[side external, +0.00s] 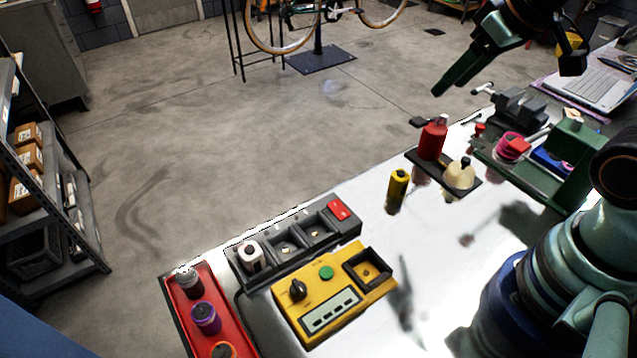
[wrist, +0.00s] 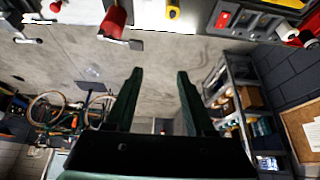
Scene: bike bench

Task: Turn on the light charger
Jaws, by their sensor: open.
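A grey dock with three bays (side external: 283,250) lies along the bench's far edge, and looks like the light charger. A red switch (side external: 339,209) sits at its right end; its on or off position is too small to tell. A white and black cylinder (side external: 250,257) stands in the left bay; the other two bays look empty. The switch also shows at the top of the wrist view (wrist: 222,18). My gripper (side external: 440,90) is open and empty, raised high, up and right of the dock. Its two fingers point at the floor beyond the bench in the wrist view (wrist: 160,72).
A yellow box (side external: 318,318) with a black knob, green button and square socket sits in front of the dock. A red tray (side external: 176,304) with several cylinders is at left. A yellow cylinder (side external: 397,190), red bottle (side external: 433,138) and cream bottle (side external: 460,174) stand right of the dock.

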